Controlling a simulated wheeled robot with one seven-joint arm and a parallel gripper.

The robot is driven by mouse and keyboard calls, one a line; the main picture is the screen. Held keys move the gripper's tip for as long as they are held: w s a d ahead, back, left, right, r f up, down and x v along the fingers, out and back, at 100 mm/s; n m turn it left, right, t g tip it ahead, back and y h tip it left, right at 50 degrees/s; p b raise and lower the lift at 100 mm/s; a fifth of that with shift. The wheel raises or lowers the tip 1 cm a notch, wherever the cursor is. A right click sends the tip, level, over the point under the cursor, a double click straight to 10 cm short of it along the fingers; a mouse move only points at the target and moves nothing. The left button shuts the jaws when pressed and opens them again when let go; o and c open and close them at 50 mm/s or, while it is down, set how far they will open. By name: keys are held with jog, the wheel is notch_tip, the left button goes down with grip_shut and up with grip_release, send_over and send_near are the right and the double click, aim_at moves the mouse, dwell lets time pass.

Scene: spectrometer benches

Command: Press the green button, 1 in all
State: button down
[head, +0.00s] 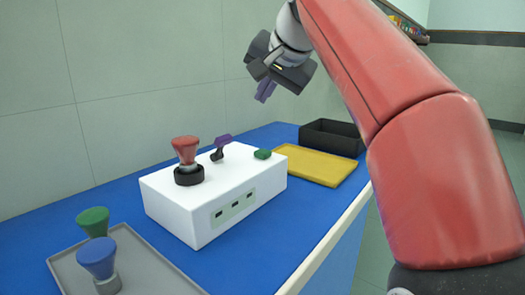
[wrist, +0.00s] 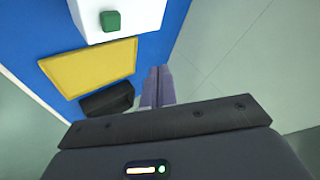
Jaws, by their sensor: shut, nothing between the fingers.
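The green button (head: 262,154) is a small green block on top of the white box (head: 210,196), near the box's right end. The button also shows in the wrist view (wrist: 110,21) near the top edge, on the white box (wrist: 140,14). My gripper (head: 265,91) is high above the bench, over the button's end of the box and clearly apart from it. Its purple fingers (wrist: 158,86) are shut with nothing between them.
A red knob (head: 186,150) in a black collar and a purple lever (head: 220,145) stand on the box. A yellow tray (head: 318,168) and a black bin (head: 330,138) lie beyond it. A grey tray (head: 150,268) holds a green knob (head: 93,221) and a blue knob (head: 97,258). A wall runs behind.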

aim_at(265, 153)
jog(key=shift+f+b, duration=2.35)
jog(key=shift+f, duration=1.95)
jog(key=shift+f, duration=0.15)
jog(key=shift+f, duration=0.25)
jog(key=shift+f+b, duration=0.55)
jog(key=shift+b, duration=0.05)
jog(key=shift+r+p, duration=1)
jog(key=shift+p, duration=0.05)
